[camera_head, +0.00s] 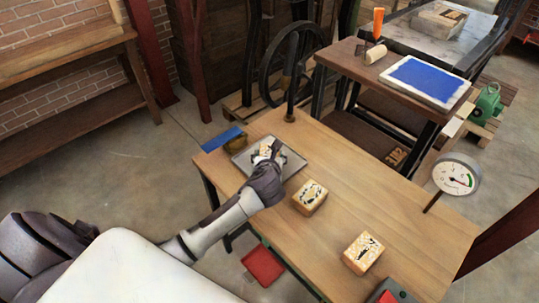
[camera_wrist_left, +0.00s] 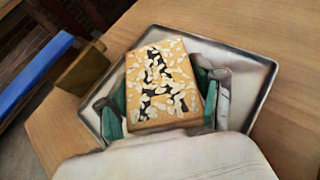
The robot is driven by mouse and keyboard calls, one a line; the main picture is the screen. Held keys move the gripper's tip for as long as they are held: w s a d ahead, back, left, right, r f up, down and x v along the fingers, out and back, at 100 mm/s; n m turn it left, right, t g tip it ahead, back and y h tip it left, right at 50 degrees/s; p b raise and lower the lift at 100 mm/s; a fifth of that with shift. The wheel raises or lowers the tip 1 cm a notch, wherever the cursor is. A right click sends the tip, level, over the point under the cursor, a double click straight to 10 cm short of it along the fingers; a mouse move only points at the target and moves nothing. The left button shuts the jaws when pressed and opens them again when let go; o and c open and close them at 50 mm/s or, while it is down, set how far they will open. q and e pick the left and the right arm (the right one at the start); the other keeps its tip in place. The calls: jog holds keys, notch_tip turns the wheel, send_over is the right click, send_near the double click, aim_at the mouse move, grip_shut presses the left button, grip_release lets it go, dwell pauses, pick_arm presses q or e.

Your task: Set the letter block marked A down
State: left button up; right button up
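A wooden letter block (camera_wrist_left: 162,85) with a black mark and white flecks on its top is between the fingers of my left gripper (camera_wrist_left: 163,100). The letter is hard to read. Both green-padded fingers appear to press on its sides. The block is over the grey metal tray (camera_wrist_left: 255,62), inside its rim; I cannot tell whether it touches the bottom. In the head view my left gripper (camera_head: 268,158) partly covers the block (camera_head: 265,150) and the tray (camera_head: 239,167), at the table's far left end. My right gripper does not show.
Two similar blocks stand on the wooden table (camera_head: 335,165): one near the middle (camera_head: 310,197), one nearer the front (camera_head: 363,252). A blue-handled brush (camera_head: 224,138) lies beside the tray at the table edge. A dial gauge (camera_head: 456,178) rises at the right edge.

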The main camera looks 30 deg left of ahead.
pick_arm(q)
jog(key=shift+o, duration=1.4)
jog(key=shift+r, duration=0.25)
jog(key=p+v, duration=0.1)
jog(key=v, duration=0.9)
jog(key=shift+s+d+r, duration=0.15)
jog(key=shift+s, duration=0.15)
jog(key=shift+s+d+r, duration=0.2)
jog(key=shift+s+r, duration=0.1)
jog(key=shift+s, duration=0.2)
